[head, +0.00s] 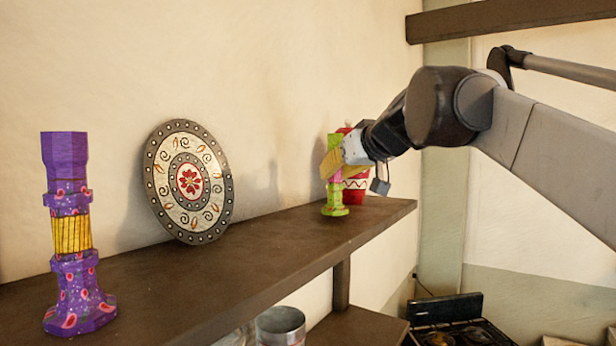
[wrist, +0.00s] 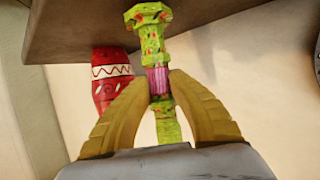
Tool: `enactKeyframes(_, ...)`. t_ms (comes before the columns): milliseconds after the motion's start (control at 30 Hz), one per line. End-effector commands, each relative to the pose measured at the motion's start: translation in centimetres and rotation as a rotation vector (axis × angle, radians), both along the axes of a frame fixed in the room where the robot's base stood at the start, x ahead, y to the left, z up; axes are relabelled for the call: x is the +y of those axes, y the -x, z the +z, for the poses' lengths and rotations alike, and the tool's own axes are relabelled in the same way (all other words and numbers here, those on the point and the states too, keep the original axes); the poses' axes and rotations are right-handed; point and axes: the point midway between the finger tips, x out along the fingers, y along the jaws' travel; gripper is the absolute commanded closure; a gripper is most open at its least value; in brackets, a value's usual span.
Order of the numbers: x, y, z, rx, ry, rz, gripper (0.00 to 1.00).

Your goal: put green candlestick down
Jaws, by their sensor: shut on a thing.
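The green candlestick (head: 335,208) is upright at the right part of the wall shelf (head: 215,265). Its base is at the shelf top; I cannot tell whether it touches or hangs just above. My gripper (head: 331,166) reaches in from the right and is shut around its middle. In the wrist view, the two yellow fingers of my gripper (wrist: 160,88) close on the purple band of the green candlestick (wrist: 150,48). The shelf (wrist: 75,30) is at the top of that view, by the candlestick's base.
A red patterned vase (head: 354,192) stands close behind the candlestick; it also shows in the wrist view (wrist: 104,88). A round decorated plate (head: 188,182) leans on the wall. A purple candlestick (head: 75,235) stands far left. The shelf between plate and green candlestick is clear.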

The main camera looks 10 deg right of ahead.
Motion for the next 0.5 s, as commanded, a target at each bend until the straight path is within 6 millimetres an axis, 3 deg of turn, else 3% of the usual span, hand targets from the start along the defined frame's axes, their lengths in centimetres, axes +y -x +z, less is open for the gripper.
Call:
enactKeyframes(133,-0.03,0.06,-1.18,0.000,0.000,-0.001,1.00)
enactKeyframes(467,-0.05,0.04,-1.52,0.000,0.000,-0.001,1.00)
enactKeyframes(500,-0.05,0.03,-1.45,0.000,0.000,0.000,0.68)
